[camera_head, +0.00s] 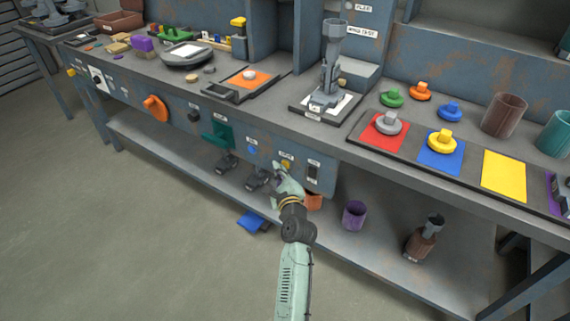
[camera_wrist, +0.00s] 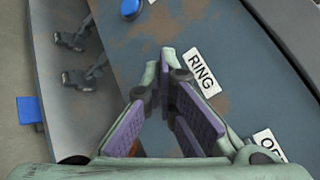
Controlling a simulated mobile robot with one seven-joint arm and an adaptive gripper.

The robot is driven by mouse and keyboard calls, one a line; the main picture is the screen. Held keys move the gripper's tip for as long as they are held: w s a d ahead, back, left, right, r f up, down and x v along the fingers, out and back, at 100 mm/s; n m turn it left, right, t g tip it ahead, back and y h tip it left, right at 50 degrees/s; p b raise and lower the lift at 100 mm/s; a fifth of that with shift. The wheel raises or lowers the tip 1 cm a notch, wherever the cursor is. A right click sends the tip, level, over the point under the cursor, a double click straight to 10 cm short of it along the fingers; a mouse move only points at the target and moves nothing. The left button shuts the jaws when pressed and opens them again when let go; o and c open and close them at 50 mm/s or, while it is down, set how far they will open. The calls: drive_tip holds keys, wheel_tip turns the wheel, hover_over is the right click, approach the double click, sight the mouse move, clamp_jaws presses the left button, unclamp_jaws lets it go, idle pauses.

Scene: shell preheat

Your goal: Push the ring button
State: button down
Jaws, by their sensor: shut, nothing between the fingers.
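The ring button looks like the small yellow button (camera_head: 285,164) on the bench's front panel, under a small label. My gripper (camera_head: 278,168) is at the panel, its tip beside or on the yellow button; contact cannot be told. In the wrist view my gripper (camera_wrist: 167,54) is shut and empty, its fingertips together just left of the "RING" label (camera_wrist: 202,73). No button shows there; the fingers cover the spot by the label.
A blue button (camera_head: 252,149) is to the left on the panel and also shows in the wrist view (camera_wrist: 130,8). A dark switch (camera_head: 313,172) is to the right. Black pedals (camera_head: 258,178) and a purple cup (camera_head: 354,214) stand on the lower shelf.

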drive_tip(key=shift+s+a, duration=0.25)
drive_tip(key=shift+s, duration=0.1)
drive_tip(key=shift+s+a+p, duration=0.75)
drive_tip(key=shift+s+p, duration=0.3)
drive_tip(key=shift+p, duration=0.05)
drive_tip(key=shift+s+a+p, duration=0.7)
drive_tip(key=shift+s+p, duration=0.3)
drive_tip(key=shift+p, duration=0.1)
